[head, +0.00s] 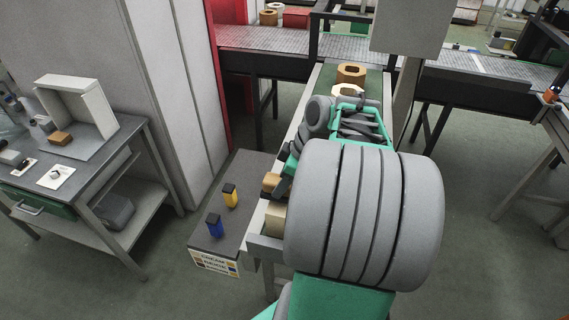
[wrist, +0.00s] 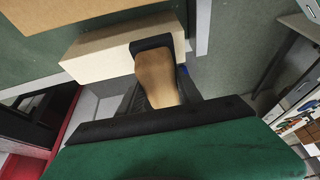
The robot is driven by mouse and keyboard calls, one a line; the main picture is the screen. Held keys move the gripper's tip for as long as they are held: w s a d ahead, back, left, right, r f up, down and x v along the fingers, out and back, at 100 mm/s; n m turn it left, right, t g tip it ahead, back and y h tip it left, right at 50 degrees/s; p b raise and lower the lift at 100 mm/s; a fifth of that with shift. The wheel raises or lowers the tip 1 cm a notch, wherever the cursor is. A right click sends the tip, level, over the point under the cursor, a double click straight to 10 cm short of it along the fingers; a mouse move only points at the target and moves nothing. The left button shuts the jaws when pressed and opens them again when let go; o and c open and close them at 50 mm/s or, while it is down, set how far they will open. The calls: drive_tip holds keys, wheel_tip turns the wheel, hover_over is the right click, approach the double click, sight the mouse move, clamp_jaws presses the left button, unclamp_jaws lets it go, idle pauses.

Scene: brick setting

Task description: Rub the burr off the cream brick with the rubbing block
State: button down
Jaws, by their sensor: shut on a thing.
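The rubbing block (wrist: 157,78), tan with a black end, is between the dark fingers of my gripper (wrist: 160,100) in the wrist view. My gripper is shut on it. Its black end is at the side of the cream brick (wrist: 98,56) and looks in contact with it. The cream brick lies on the green belt; part of it also shows in the head view (head: 275,219), the rest hidden behind my arm. I cannot make out the burr in either view.
A blue item (head: 214,226) and a yellow item (head: 230,195) stand on the grey ledge left of the belt, above a sign (head: 213,263). A brown hollow brick (head: 351,74) is farther up the belt. A workbench (head: 95,190) stands at left.

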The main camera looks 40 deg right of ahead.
drive_tip(key=shift+r+p, duration=1.65)
drive_tip(key=shift+r, duration=0.95)
drive_tip(key=shift+w+a, duration=0.1)
